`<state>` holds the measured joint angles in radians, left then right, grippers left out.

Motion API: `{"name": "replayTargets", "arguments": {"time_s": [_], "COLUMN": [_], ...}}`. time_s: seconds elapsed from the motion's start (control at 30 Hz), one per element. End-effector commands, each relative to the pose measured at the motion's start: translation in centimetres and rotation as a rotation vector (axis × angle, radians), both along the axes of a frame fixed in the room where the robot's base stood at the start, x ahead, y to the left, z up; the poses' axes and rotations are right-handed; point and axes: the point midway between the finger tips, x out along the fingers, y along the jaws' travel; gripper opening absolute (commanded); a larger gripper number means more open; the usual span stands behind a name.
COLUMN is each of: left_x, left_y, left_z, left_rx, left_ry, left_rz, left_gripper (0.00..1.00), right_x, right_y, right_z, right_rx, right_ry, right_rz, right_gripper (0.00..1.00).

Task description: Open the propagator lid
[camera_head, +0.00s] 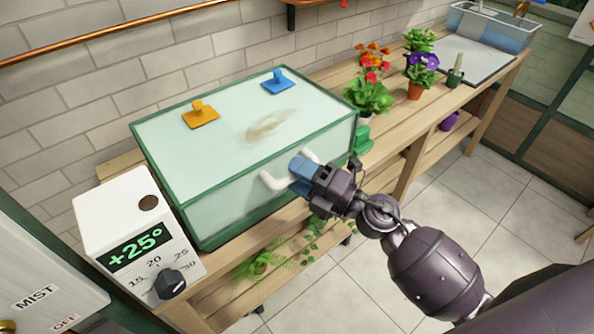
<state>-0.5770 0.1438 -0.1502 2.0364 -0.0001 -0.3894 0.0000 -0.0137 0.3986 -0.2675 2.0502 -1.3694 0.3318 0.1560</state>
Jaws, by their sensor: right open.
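The propagator (235,210) is a green-framed box with pale, frosted panels on the wooden bench. A white handle (272,181) sticks out from the front side. My right gripper (303,172) is at this handle, its blue-tipped fingers open around or just beside the bar; I cannot tell if they touch it. My left gripper does not show.
A white control box (135,235) reading +25° stands left of the propagator. Potted flowers (369,92) stand on the bench to the right, near a green item (362,140). A brick wall is close behind. The tiled floor in front is clear.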

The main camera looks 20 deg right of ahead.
Motion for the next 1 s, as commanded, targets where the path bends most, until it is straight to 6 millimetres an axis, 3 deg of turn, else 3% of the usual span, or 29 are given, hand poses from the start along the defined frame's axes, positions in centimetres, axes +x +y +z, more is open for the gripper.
{"name": "replayTargets", "arguments": {"time_s": [0.4,0.7,1.0], "left_x": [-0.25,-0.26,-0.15], "left_y": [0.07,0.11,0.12], "left_z": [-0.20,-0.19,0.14], "left_rx": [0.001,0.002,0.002], "left_ry": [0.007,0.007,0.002], "left_rz": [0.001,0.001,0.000], "left_gripper": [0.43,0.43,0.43], "right_x": [0.49,0.48,0.55], "right_y": [0.47,0.45,0.45], "right_z": [0.07,0.07,0.30], "right_rx": [-0.001,-0.001,-0.001], "right_ry": [0.001,0.001,-0.001], "right_rz": [0.000,0.000,0.000], "right_gripper": [0.45,0.00,0.00]}}
